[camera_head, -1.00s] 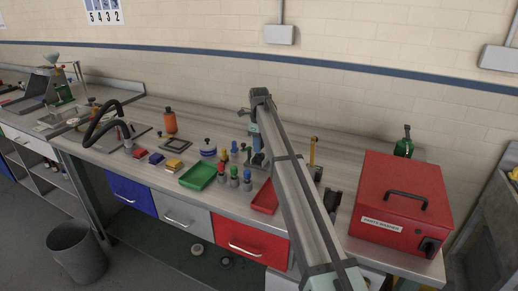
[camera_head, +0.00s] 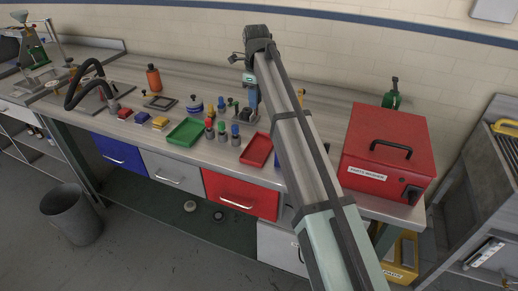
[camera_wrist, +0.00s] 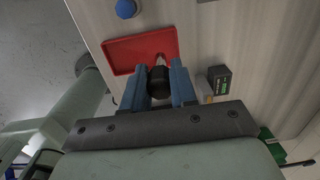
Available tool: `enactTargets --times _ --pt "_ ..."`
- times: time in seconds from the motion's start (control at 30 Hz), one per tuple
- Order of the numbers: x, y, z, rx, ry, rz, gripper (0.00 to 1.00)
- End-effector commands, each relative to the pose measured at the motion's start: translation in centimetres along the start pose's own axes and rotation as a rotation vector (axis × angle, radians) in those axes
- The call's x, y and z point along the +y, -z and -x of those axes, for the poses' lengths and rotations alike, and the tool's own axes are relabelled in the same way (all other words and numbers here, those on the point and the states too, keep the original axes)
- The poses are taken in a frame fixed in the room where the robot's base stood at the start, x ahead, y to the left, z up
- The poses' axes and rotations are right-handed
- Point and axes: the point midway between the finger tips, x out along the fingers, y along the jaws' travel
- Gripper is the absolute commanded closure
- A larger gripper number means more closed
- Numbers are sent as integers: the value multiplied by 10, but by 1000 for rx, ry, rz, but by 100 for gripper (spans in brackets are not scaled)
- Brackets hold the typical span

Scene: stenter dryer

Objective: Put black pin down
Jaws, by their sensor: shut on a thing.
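My gripper (camera_wrist: 159,78) has blue fingers closed on the black pin (camera_wrist: 158,86), which looks dark and rounded from above in the wrist view. A red tray (camera_wrist: 125,55) lies on the bench just beyond the fingertips there. The pin appears to be held above the bench, but I cannot tell how high. In the head view my gripper (camera_head: 251,92) hangs over the bench behind the red tray (camera_head: 257,150). The pin cannot be made out in that view.
A green tray (camera_head: 186,132) and several small coloured bottles stand left of the red tray. A red parts washer (camera_head: 388,150) stands to the right. A small dark box with a green label (camera_wrist: 218,82) is close to the right finger in the wrist view.

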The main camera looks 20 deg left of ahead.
Motion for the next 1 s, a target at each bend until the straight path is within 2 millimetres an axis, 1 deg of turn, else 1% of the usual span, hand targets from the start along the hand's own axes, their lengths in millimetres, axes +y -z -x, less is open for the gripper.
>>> enactTargets --times 0.03,0.1,0.2,0.37,0.47,0.7,0.93,1.0 --pt "18 13 -4 -1 -2 0 100" --pt "30 22 -7 0 -7 1 100" --pt "40 28 -10 2 -13 1 100" --pt "45 31 -16 6 -24 2 100" --pt "45 31 -27 10 -28 1 100" --pt "46 32 -65 9 -27 1 100" --pt "46 32 -81 9 -27 1 100" --pt "46 33 -89 9 -27 1 100"
